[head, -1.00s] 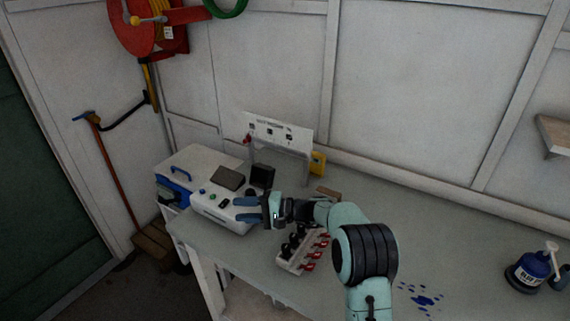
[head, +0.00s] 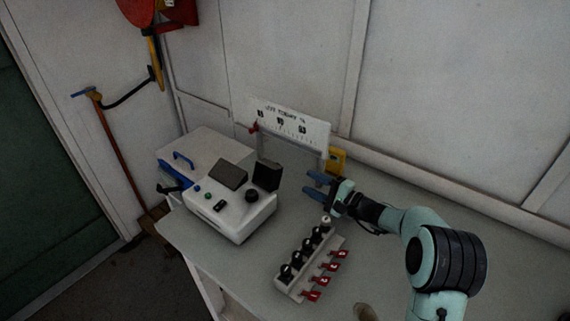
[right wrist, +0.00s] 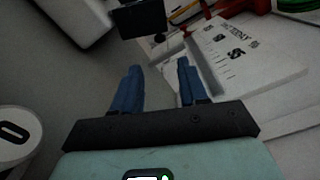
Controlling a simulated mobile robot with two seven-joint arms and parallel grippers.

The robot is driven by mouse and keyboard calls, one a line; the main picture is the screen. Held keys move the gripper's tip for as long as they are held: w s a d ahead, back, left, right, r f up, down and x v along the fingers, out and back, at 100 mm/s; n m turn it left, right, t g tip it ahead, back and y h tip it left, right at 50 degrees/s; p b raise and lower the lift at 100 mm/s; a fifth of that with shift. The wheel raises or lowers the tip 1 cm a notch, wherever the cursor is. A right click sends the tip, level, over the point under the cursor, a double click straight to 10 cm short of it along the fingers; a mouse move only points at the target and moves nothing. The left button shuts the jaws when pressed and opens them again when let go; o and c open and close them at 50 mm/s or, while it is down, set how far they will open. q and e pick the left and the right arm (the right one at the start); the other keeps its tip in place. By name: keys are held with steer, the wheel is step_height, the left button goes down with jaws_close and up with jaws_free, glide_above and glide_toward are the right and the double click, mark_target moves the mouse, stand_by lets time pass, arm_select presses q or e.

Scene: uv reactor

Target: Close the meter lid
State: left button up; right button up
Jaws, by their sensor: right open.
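The meter (head: 232,217) is a white box with a dark screen, small buttons and a black knob on the bench. Its dark lid (head: 267,174) stands raised at the right rear of its top. The lid also shows at the top of the right wrist view (right wrist: 140,20). My right gripper (head: 311,185) is open and empty, right of the lid and apart from it. Its two blue fingers point toward the lid side in the right wrist view (right wrist: 160,70). My left gripper is not in view.
A rack (head: 296,264) with black-topped vials and red tags lies in front of the gripper. A sign board (head: 290,125) and a yellow object (head: 336,160) stand behind. A white case with a blue handle (head: 184,160) is left of the meter. Bench right of the rack looks mostly clear.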

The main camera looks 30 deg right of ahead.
mark_target(277, 163)
steer(key=p+x, duration=0.3)
steer(key=x, duration=1)
steer(key=shift+w+a+r+p, duration=0.1)
steer(key=shift+a+r+p, duration=0.05)
steer(key=shift+p, duration=0.15)
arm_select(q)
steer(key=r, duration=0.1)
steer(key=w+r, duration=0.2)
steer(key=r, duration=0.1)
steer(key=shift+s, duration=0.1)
arm_select(e)
steer(key=shift+c, duration=0.2)
jaws_close()
